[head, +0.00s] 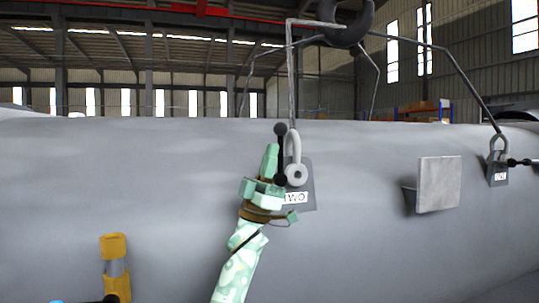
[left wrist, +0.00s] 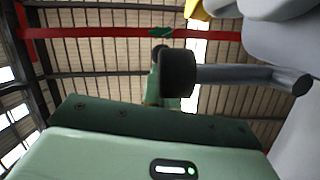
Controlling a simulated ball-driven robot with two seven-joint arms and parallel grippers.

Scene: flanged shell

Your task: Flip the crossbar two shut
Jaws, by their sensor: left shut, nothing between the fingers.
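The plate labelled TWO (head: 308,183) is on the grey shell in the middle of the head view. A pale shackle (head: 297,145) with a round eye stands on it. Crossbar two (head: 280,155), a dark bar with knobbed ends, stands about upright just left of the shackle. My left gripper (head: 271,152), green, is shut and empty, right beside the crossbar's left side; I cannot tell whether they touch. It partly covers the plate's left edge. In the left wrist view, a black knob (left wrist: 178,73) on a grey rod shows close to the fingers. My right gripper is not in view.
A second tagged plate (head: 498,174) with a shackle and a sideways dark bar is at the far right. A square grey plate (head: 439,184) juts from the shell between them. Sling legs run up to a dark hook (head: 347,25).

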